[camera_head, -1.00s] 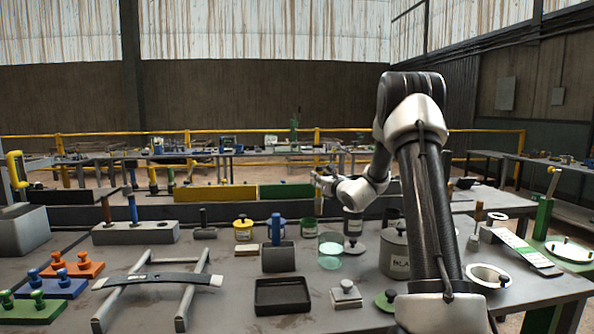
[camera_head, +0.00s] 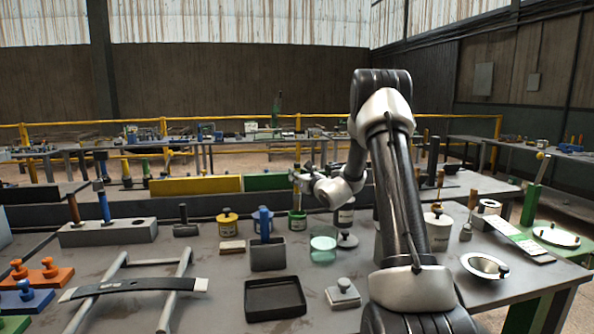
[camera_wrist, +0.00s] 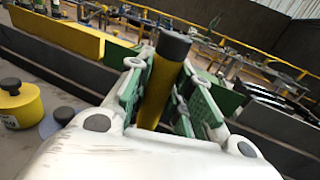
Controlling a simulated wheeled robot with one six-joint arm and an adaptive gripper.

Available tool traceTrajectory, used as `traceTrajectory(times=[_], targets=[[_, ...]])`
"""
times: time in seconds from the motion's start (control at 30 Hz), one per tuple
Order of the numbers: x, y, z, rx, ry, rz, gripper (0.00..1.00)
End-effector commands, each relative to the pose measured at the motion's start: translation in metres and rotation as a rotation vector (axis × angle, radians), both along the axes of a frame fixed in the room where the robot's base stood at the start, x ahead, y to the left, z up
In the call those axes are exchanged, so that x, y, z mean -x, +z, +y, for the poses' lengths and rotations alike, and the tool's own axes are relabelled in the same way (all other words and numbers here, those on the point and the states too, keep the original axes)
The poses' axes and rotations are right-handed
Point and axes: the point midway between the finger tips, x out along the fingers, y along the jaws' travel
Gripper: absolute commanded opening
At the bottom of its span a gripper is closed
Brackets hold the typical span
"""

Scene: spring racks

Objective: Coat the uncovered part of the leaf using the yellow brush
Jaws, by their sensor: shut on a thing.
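The leaf (camera_head: 130,290) is a dark, slightly curved flat bar lying across a grey two-rail stand (camera_head: 178,292) at the front left. Its right tip is pale and its left end light grey; the middle is dark. My gripper (camera_head: 299,179) is at mid-table, above a green pot (camera_head: 297,222). In the wrist view my gripper (camera_wrist: 160,92) is shut on the yellow brush (camera_wrist: 160,88). Its yellow handle with a dark top stands between the green-padded fingers. The bristles are hidden, and I cannot tell whether they are inside the pot.
A yellow pot (camera_head: 228,228), a grey holder (camera_head: 268,257) with a blue handle, and a clear glass jar (camera_head: 323,249) stand nearby. A black tray (camera_head: 274,299) and a lidded block (camera_head: 342,293) lie in front.

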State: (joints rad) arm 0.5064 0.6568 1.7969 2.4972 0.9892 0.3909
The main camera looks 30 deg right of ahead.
Motion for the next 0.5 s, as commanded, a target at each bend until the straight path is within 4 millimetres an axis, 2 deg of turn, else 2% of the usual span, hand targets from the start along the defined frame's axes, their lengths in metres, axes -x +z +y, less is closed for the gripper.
traceTrajectory(times=[0.2, 0.5], targets=[[0.0, -0.023, 0.0, -0.001, 0.0, 0.002, 0.0], [0.0, -0.045, 0.0, 0.0, 0.0, 0.001, 0.0]])
